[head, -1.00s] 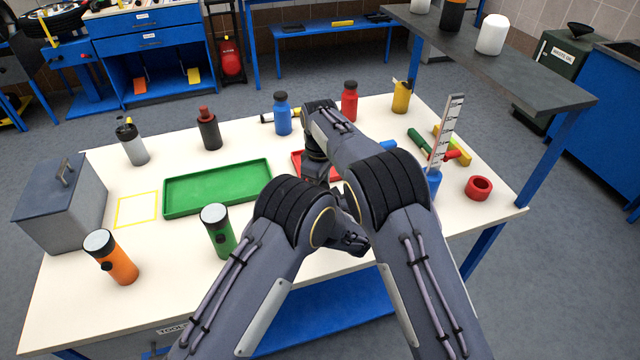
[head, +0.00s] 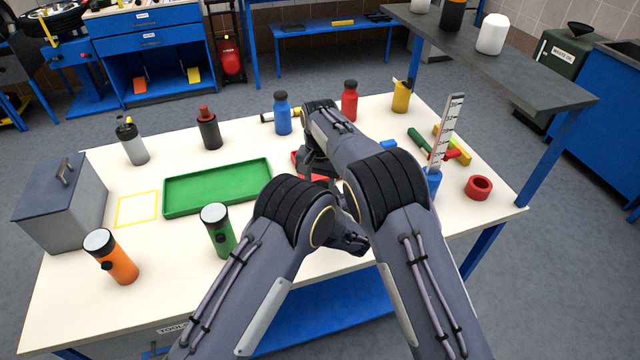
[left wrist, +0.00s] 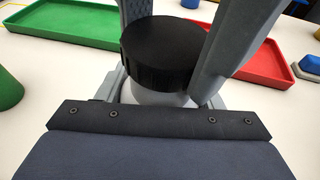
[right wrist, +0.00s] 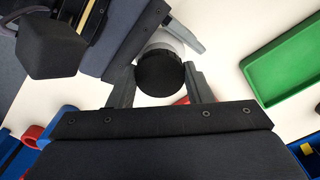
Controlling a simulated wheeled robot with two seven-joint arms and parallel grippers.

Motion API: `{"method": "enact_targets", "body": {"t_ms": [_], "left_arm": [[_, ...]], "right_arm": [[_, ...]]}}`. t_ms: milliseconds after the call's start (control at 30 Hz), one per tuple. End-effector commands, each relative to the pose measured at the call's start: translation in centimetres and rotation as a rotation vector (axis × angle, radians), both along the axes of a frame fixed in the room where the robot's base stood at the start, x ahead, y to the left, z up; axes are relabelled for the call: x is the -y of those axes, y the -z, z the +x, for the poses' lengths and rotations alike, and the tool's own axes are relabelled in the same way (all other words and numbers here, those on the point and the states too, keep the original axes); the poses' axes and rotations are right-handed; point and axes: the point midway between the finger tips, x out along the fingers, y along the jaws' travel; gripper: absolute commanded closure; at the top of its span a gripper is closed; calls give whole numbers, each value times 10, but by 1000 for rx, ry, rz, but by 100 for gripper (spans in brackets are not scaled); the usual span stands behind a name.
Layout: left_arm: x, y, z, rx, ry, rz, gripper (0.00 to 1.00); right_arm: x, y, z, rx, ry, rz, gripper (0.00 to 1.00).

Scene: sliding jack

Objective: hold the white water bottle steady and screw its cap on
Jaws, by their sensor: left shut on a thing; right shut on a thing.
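The white bottle (left wrist: 155,96) stands between the fingers of my left gripper (left wrist: 160,90), which is shut on its body; only a strip below the cap shows in the left wrist view. The black ribbed cap (left wrist: 162,52) sits on top of the bottle. My right gripper (right wrist: 160,80) is shut on the cap, which also shows between its fingers in the right wrist view (right wrist: 160,73). A bit of white bottle shows behind the cap there (right wrist: 165,41). How far the cap is threaded cannot be told. In the head view my arms hide bottle and cap.
A green tray (head: 190,207) lies left of my arms and a red tray (left wrist: 265,68) lies close behind the bottle. A green-bodied bottle (head: 222,237) stands near my left arm. Blue (head: 282,115) and red (head: 349,102) bottles stand farther back. A red ring (head: 478,188) lies at right.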

Motion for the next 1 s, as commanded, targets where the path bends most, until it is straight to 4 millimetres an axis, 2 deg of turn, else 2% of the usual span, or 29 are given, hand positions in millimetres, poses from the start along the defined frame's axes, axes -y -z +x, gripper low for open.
{"method": "enact_targets", "body": {"t_ms": [267, 300, 433, 733, 1000], "left_arm": [[0, 0, 0, 0, 0, 0, 100], [0, 0, 0, 0, 0, 0, 100], [0, 0, 0, 0, 1, 0, 100], [0, 0, 0, 1, 0, 0, 100], [0, 0, 0, 1, 0, 0, 100]], "right_arm": [[0, 0, 1, 2, 7, 0, 82], [0, 0, 0, 2, 6, 0, 49], [0, 0, 0, 2, 6, 0, 33], [0, -4, 1, 2, 5, -1, 33], [0, -38, 1, 3, 5, 1, 33]]}}
